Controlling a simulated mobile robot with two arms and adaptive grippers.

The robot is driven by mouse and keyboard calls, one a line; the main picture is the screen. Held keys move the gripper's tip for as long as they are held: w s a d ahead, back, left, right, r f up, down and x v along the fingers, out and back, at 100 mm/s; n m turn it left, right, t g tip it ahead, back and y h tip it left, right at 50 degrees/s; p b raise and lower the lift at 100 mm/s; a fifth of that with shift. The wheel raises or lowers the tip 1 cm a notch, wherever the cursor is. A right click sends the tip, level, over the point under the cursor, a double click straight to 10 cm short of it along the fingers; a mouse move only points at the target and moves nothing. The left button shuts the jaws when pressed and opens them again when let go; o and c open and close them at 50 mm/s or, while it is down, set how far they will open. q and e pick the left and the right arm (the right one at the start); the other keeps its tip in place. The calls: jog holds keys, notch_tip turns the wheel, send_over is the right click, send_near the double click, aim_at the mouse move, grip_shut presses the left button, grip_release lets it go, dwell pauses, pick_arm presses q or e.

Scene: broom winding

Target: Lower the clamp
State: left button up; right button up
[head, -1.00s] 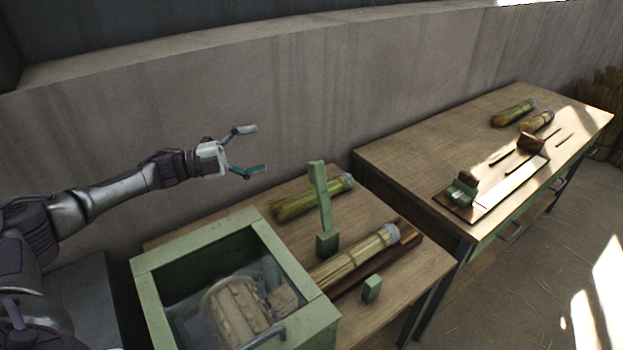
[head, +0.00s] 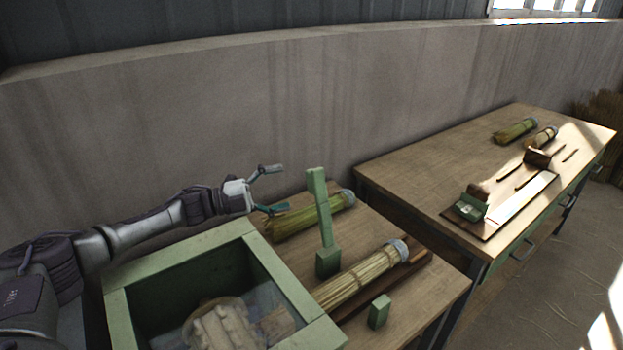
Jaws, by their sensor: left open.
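The clamp (head: 321,212) is a green upright arm rising from a green block on the near wooden table. It stands raised, beside a straw bundle (head: 362,277) that lies along a dark wooden cradle. A small green block (head: 379,311) stands on the near side of this bundle. My left gripper (head: 274,190) is open and empty, to the left of the clamp's upper end and apart from it in the picture. My right gripper is not in view.
A green open-topped box (head: 123,286) stands at the near left, with a pale wooden thing inside. A greener bundle (head: 308,216) lies behind the clamp. A second table (head: 430,150) at the right holds two bundles and a board. A wall runs behind.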

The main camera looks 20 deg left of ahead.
aim_at(307, 183)
pick_arm(q)
jog(key=p+x, duration=0.1)
jog(key=x, duration=0.6)
jog(key=shift+w+d, duration=0.2)
jog(key=shift+d, duration=0.05)
jog(key=c, duration=0.4)
jog(key=shift+f, duration=0.1)
grip_shut()
